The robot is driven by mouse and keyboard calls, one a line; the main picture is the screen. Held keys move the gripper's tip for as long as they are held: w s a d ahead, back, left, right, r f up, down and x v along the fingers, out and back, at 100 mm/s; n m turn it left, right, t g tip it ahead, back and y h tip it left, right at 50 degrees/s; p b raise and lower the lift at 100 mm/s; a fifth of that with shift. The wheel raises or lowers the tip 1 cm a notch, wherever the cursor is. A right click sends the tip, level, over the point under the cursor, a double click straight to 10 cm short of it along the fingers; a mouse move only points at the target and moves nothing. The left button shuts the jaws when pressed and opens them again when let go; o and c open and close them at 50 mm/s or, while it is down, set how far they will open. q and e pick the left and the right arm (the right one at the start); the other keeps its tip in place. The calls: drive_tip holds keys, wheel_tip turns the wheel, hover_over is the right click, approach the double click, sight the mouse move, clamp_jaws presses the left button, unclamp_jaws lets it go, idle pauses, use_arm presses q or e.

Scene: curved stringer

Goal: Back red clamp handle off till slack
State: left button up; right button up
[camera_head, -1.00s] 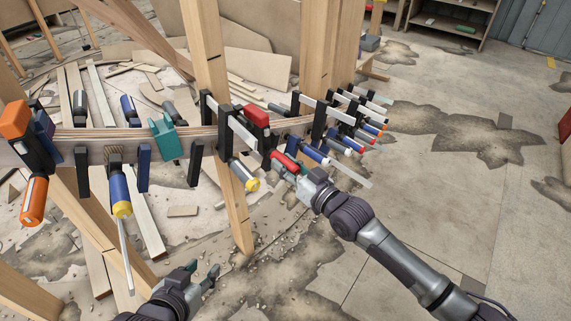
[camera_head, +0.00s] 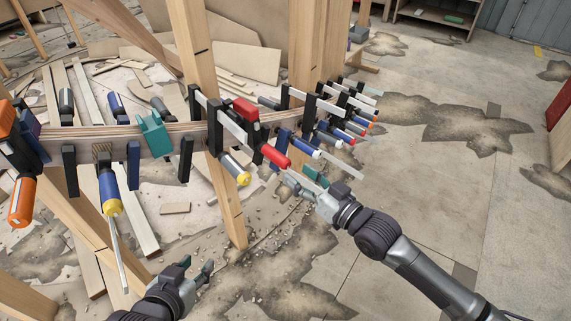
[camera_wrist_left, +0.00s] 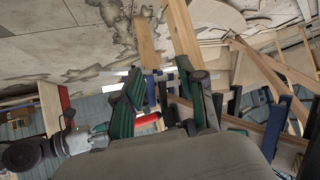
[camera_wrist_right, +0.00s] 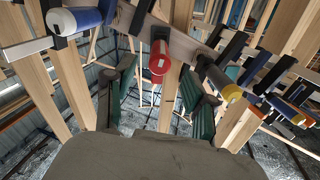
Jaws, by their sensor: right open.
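The red clamp handle (camera_head: 275,154) sticks out toward me from a black-jawed bar clamp on the curved laminated stringer (camera_head: 160,138). My right gripper (camera_head: 303,180) is open and empty, just right of and below the handle's near end, with a small gap. In the right wrist view the red handle (camera_wrist_right: 159,62) points at the camera, between and beyond the spread green fingertips (camera_wrist_right: 152,85). My left gripper (camera_head: 197,268) is open and empty, low in front of the stringer. The left wrist view shows the red handle (camera_wrist_left: 146,120) partly behind a finger.
A yellow-ended clamp handle (camera_head: 235,170) hangs close left of the red one. Blue-handled clamps (camera_head: 305,147) crowd its right. A wooden post (camera_head: 205,70) stands behind the stringer. An orange-handled clamp (camera_head: 21,202) is far left. Floor at right is open.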

drive_tip(key=shift+v, duration=1.75)
drive_tip(key=shift+s, duration=0.1)
use_arm(q)
drive_tip(key=shift+s+a+f+g+y+p, duration=0.15)
drive_tip(key=shift+s+a+f+g+p, duration=0.1)
drive_tip(key=shift+s+f+g, duration=0.35)
drive_tip(key=shift+s+a+f+g+y+p, duration=0.15)
drive_tip(key=shift+s+a+f+g, duration=0.2)
drive_tip(key=shift+s, duration=0.5)
drive_tip(key=shift+s+a+f+g+y+p, duration=0.1)
drive_tip(key=shift+s+a+f+g+p, duration=0.1)
drive_tip(key=shift+s+f+g, duration=0.45)
use_arm(e)
drive_tip(key=shift+v, duration=1.35)
use_arm(q)
drive_tip(key=shift+r, duration=0.15)
